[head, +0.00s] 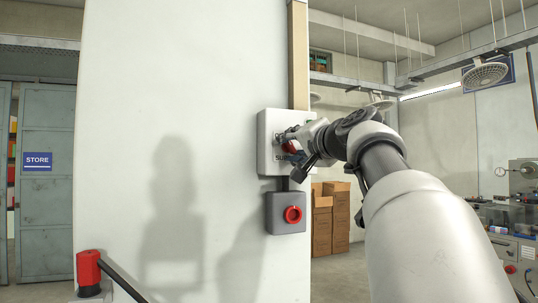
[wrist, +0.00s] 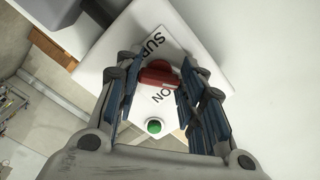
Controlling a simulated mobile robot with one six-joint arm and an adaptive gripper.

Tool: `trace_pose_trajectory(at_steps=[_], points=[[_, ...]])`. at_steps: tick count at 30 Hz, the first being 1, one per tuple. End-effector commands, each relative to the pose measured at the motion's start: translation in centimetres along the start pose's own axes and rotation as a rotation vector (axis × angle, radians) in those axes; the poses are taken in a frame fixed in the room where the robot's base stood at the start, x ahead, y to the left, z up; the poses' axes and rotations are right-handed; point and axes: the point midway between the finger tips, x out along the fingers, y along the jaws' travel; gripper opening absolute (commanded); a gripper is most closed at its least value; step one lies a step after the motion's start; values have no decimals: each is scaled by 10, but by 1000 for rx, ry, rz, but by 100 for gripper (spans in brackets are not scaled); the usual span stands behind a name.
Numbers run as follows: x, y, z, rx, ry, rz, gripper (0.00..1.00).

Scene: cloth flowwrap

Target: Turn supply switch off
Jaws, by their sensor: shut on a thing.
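The supply switch is a light box (head: 267,152) mounted on the white wall, with dark lettering partly hidden by my gripper. Its red handle (wrist: 160,75) sits between my fingers in the wrist view, and a bit of red also shows in the head view (head: 289,147). A green button or lamp (wrist: 154,127) is on the box face, with "ON" lettering close to the handle. My gripper (wrist: 157,85) is at the box front, its blue-padded fingers shut on the red handle. The fingers hide part of the box in the head view.
A grey box with a red round button (head: 293,214) hangs just below the switch box. A red-topped post (head: 89,267) stands at lower left. Cardboard boxes (head: 331,220) are stacked behind, past the wall's edge. The wall left of the switch is bare.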

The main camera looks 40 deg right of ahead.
Motion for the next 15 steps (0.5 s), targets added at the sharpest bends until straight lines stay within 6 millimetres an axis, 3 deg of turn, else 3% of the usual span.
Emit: trace_pose_trajectory(at_steps=[15], points=[[1, 3, 1, -189, -5, 3, 12]])
